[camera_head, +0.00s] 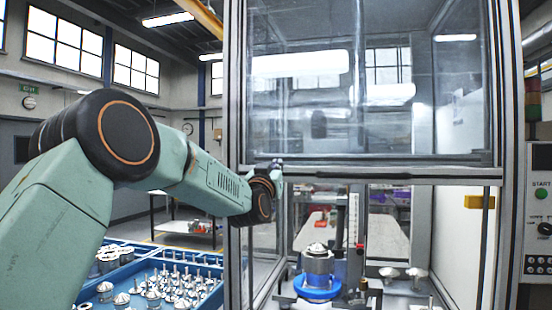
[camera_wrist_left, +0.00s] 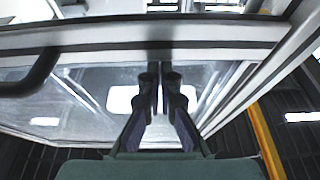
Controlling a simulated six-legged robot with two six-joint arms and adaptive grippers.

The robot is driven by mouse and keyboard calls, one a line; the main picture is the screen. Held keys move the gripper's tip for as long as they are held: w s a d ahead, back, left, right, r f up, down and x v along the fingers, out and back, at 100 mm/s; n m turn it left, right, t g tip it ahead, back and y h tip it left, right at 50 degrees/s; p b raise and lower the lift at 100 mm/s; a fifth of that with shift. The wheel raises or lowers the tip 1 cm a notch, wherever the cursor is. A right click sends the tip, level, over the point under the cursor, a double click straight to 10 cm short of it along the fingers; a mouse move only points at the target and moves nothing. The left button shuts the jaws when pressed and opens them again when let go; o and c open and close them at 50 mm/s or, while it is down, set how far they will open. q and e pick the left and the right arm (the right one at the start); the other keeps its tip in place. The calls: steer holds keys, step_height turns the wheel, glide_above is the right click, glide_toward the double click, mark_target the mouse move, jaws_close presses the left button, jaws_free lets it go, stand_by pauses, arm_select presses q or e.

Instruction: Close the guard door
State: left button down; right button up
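The guard door (camera_head: 370,80) is a clear panel in a grey frame on the front of the machine cell. It stands raised, its bottom rail (camera_head: 440,174) at mid-height, with the opening below it uncovered. My left gripper (camera_head: 278,168) is at the left end of this rail. In the left wrist view my left gripper's fingers (camera_wrist_left: 161,75) are together, pointing at the rail (camera_wrist_left: 220,34); I cannot tell whether they touch it. A dark handle (camera_wrist_left: 35,78) lies left of the fingers, apart from them. My right gripper is not in view.
Inside the cell, a metal housing (camera_head: 318,262) sits on a blue ring (camera_head: 317,287). A blue tray (camera_head: 125,270) of machined parts is at the lower left. A control panel with a green start button (camera_head: 541,193) is at the right. Upright frame posts (camera_head: 235,120) flank the opening.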

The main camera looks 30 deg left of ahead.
arm_select(q)
step_height(320, 180, down, 47)
steer(key=b, duration=2.6)
steer(key=shift+w+f+b, duration=0.15)
steer(key=shift+w+b, duration=0.1)
steer(key=shift+b, duration=0.15)
step_height(320, 180, up, 5)
steer(key=p, duration=0.3)
steer(key=v, duration=1)
steer(key=shift+f+p, duration=0.3)
steer(key=shift+p, duration=0.15)
steer(key=shift+a, duration=0.1)
